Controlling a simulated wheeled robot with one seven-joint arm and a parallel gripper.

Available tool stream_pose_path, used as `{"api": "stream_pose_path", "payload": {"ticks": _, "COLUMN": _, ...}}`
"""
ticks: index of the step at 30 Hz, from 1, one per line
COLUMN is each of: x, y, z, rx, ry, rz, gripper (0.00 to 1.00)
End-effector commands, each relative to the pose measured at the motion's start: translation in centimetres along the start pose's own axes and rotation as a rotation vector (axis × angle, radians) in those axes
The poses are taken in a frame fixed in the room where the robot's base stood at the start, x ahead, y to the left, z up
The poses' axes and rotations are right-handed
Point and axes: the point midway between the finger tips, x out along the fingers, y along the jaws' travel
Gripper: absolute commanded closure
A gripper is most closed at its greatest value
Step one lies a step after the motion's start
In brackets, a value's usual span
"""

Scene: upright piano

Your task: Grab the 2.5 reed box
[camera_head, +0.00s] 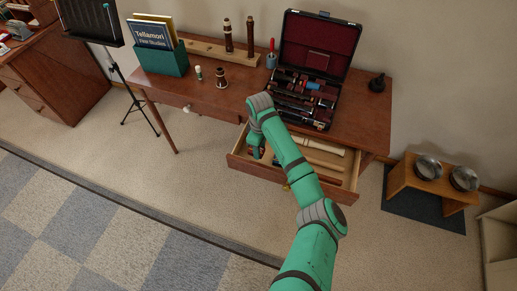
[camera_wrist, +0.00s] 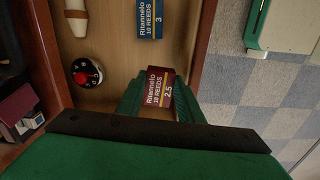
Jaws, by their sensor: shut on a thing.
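The 2.5 reed box (camera_wrist: 160,86) is dark red and marked "Ritannelo 10 REEDS 2.5". In the wrist view it sits between the two green fingers of my gripper (camera_wrist: 157,97), which are shut on it. The gripper (camera_head: 257,147) is low over the left part of the open desk drawer (camera_head: 268,173) in the head view, where the box is hidden by the arm. I cannot tell whether the box still touches the drawer bottom.
A blue reed box (camera_wrist: 150,18) marked 3 and a round black dial with a red centre (camera_wrist: 86,73) lie in the drawer. An open instrument case (camera_head: 318,50) stands on the desk (camera_head: 362,115) above. Drawer walls are close to the gripper.

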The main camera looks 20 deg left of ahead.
Motion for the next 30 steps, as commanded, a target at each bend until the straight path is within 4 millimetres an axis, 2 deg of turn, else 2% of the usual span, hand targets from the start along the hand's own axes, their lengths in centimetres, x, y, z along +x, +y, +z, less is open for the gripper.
{"api": "stream_pose_path", "payload": {"ticks": 6, "x": -3.1, "y": -2.3, "z": 1.2, "rx": 0.001, "ry": 0.004, "rz": 0.002, "gripper": 0.88}}
{"api": "stream_pose_path", "payload": {"ticks": 13, "x": -5.0, "y": -6.5, "z": 3.0, "rx": 0.0, "ry": 0.004, "rz": 0.0, "gripper": 0.88}}
{"api": "stream_pose_path", "payload": {"ticks": 18, "x": -6.1, "y": -8.5, "z": 4.2, "rx": -0.003, "ry": -0.001, "rz": 0.003, "gripper": 0.88}}
{"api": "stream_pose_path", "payload": {"ticks": 24, "x": -6.8, "y": -9.9, "z": 4.7, "rx": -0.005, "ry": 0.0, "rz": 0.003, "gripper": 0.88}}
{"api": "stream_pose_path", "payload": {"ticks": 30, "x": -6.9, "y": -10.4, "z": 4.8, "rx": -0.003, "ry": 0.0, "rz": 0.0, "gripper": 0.88}}
